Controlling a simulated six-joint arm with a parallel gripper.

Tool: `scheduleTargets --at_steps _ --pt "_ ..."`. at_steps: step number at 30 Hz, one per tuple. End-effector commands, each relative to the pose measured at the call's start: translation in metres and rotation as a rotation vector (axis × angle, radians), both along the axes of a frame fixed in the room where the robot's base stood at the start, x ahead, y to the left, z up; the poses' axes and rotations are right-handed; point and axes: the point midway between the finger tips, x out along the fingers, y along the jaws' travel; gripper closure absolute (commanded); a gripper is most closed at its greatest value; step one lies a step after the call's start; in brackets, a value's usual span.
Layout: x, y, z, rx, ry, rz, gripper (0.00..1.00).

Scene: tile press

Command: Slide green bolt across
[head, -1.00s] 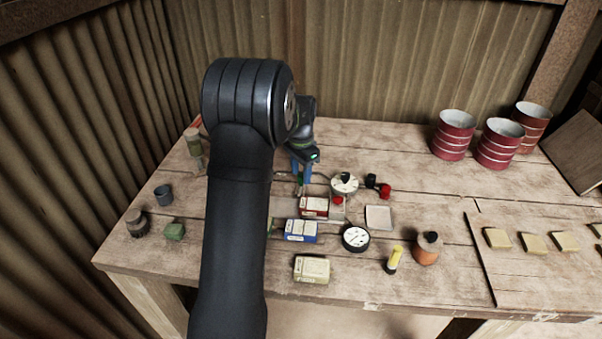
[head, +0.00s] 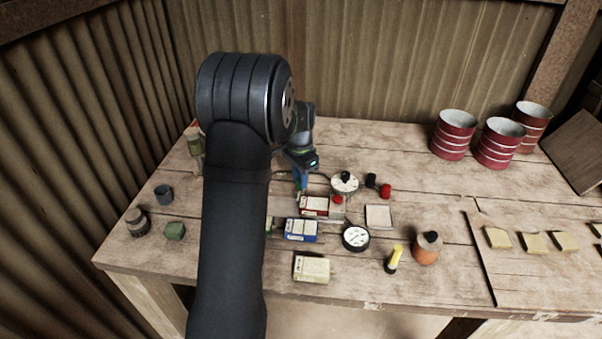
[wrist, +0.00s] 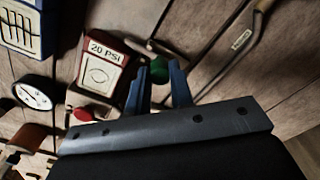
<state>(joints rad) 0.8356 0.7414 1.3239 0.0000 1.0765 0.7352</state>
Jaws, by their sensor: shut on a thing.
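The green bolt shows in the wrist view as a round green knob (wrist: 162,73) between my gripper's two blue fingers. My gripper (wrist: 160,78) is shut on the bolt, and the fingers cover part of it. In the head view my gripper (head: 300,185) is low over the table, just behind the red box marked 20 PSI (head: 313,206). The bolt cannot be made out clearly there. The red box also shows in the wrist view (wrist: 101,66), left of the fingers.
A blue box (head: 300,231) and a cream box (head: 312,269) stand nearer the front. A white dial (head: 344,184), a black-rimmed gauge (head: 356,238) and a square tray (head: 379,217) lie to the right. A bent metal rod (wrist: 235,48) lies right of the fingers.

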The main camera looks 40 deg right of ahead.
Motion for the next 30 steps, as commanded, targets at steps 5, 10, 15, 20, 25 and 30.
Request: scheduleTargets --at_steps 5,10,15,20,25,30 --pt "-0.014 0.013 0.002 -0.001 -0.001 0.0 1.0" --pt "-0.016 0.016 0.001 0.0 0.001 0.0 1.0" --pt "-0.017 0.016 0.001 0.003 0.003 0.0 1.0" --pt "-0.016 0.016 0.0 0.003 0.003 0.0 0.57" --pt "-0.016 0.016 0.0 0.001 0.001 0.0 0.57" --pt "-0.015 0.015 0.007 -0.001 -0.001 0.0 0.57"
